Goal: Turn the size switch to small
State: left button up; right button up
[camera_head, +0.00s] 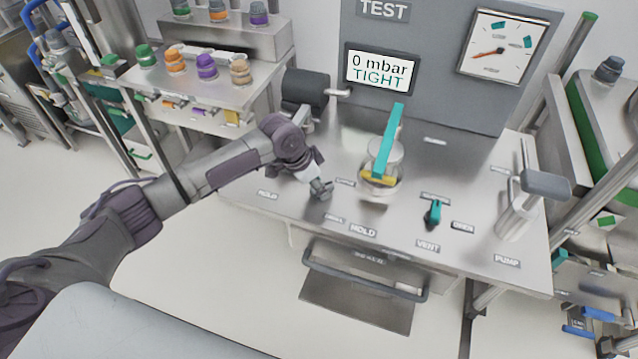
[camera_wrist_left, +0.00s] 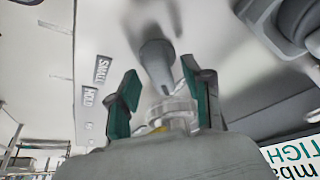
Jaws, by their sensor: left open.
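The size switch appears to be a small grey lever knob (camera_head: 320,189) on the steel bench top, left of the glass jar. In the left wrist view the grey knob (camera_wrist_left: 155,62) shows ahead, between the two fingers. A SMALL label (camera_wrist_left: 102,70) lies to its left in that view. My left gripper (camera_head: 309,173) is open, close to the knob; its dark green finger pads (camera_wrist_left: 160,82) stand apart on both sides of the knob's line. I cannot tell whether they touch it. My right gripper is not in view.
A glass jar under a teal and yellow clamp (camera_head: 387,145) stands just right of the gripper. A teal vent lever (camera_head: 433,212) and a pump handle (camera_head: 545,184) are farther right. A dark cylinder (camera_head: 305,88) sits behind. The display (camera_head: 381,70) reads 0 mbar TIGHT.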

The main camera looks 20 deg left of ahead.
pick_arm(q)
jog(key=shift+d+f, duration=0.1)
jog(key=shift+f, duration=0.2)
grip_shut()
